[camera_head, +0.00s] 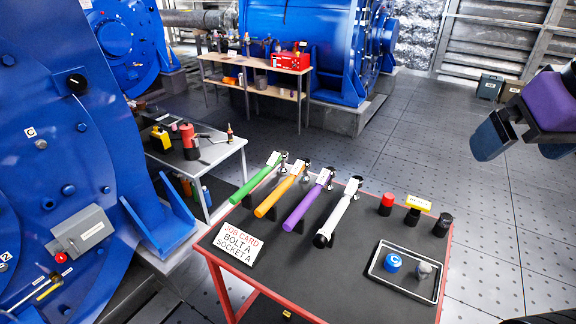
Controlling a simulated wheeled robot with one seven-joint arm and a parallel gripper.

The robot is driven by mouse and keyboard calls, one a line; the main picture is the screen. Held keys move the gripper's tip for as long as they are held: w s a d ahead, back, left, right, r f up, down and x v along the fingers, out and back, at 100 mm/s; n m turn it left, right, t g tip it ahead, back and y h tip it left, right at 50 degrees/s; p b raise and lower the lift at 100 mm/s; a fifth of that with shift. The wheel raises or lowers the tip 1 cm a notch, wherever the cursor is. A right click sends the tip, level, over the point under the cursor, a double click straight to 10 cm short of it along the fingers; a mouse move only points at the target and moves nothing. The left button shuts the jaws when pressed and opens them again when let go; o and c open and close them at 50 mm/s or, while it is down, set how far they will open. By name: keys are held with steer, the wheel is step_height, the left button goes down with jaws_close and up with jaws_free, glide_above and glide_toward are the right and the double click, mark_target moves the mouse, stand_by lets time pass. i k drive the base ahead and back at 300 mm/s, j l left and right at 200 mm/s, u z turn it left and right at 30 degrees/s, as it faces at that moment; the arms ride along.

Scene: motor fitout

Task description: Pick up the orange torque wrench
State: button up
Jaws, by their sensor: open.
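The orange torque wrench (275,198) lies at a slant on the black top of a red-edged cart (342,273), with its metal head toward the back. It is second from the left in a row, between a green wrench (255,184) and a purple wrench (304,207). A white wrench (337,216) lies to the right of the purple one. My gripper (524,146) is at the upper right edge, partly cut off by the frame. It is open, with nothing seen between its fingers, well to the right of the orange wrench and apart from it.
A job card (238,243) stands front left on the cart. Red (387,204) and black (442,225) sockets stand to the right, behind a tray (382,272) with small parts. A grey side table (206,160) and large blue motor (60,130) are left. Open floor (420,150) lies behind.

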mark_target(304, 164)
steer(key=k+j, duration=0.15)
steer(key=j, duration=0.15)
steer(key=k+j, duration=0.15)
steer(key=j, duration=0.2)
steer(key=j+z, duration=0.15)
steer(key=j, duration=0.35)
steer(key=k+j+z, duration=0.1)
steer(key=j, duration=0.4)
steer(key=k+j+z, duration=0.15)
steer(key=j, duration=0.35)
steer(key=i+j+z, duration=0.1)
steer(key=i+j, duration=0.2)
steer(key=j, duration=0.25)
steer(key=i+j+z, duration=0.25)
steer(key=i, duration=0.4)
